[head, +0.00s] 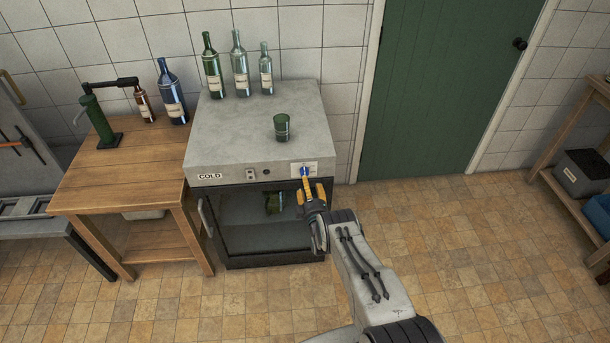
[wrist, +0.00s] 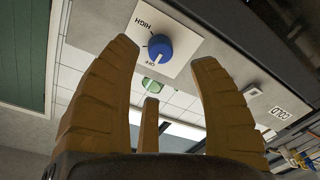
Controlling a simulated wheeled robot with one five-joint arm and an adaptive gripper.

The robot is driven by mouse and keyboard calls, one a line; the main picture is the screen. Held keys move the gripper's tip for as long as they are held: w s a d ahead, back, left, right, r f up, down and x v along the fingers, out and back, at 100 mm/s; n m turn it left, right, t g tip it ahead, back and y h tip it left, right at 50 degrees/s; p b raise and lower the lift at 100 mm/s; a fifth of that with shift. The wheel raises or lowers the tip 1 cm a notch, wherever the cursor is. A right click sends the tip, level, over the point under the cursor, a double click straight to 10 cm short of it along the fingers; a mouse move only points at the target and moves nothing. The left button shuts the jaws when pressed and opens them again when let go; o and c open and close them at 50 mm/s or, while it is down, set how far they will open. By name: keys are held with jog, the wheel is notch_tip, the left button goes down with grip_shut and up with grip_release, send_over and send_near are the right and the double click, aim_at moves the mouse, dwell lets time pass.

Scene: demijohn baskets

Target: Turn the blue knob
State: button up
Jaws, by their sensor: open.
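The blue knob (wrist: 160,47) sits on a white plate (wrist: 148,30) marked HIGH and OFF, on the front panel of the grey cold cabinet. In the head view the knob (head: 305,172) is at the panel's right end. My gripper (head: 314,190) is just in front of and slightly below it. In the wrist view my gripper's yellow fingers (wrist: 163,55) are spread open, with the knob showing between and beyond their tips. Nothing is held. I cannot tell from the wrist view whether any finger touches the knob; there appears to be a gap.
The cabinet (head: 215,145) carries a green cup (head: 281,127) and three bottles. A wooden table (head: 85,185) with a green pump (head: 98,120) and bottles stands to the left. A shelf with a grey box (head: 585,175) is at right. The floor between is clear.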

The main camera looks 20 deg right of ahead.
aim_at(305, 174)
jog(key=shift+w+d+f+b, duration=0.15)
jog(key=shift+w+b, duration=0.65)
jog(key=shift+w, duration=0.8)
jog(key=shift+w+d+r+b, duration=0.1)
jog(key=shift+w+d+b, duration=0.15)
jog(key=shift+w+b, duration=0.9)
jog(key=shift+w+p, duration=0.4)
jog(key=shift+w, duration=0.05)
jog(key=shift+c, duration=0.4)
grip_shut()
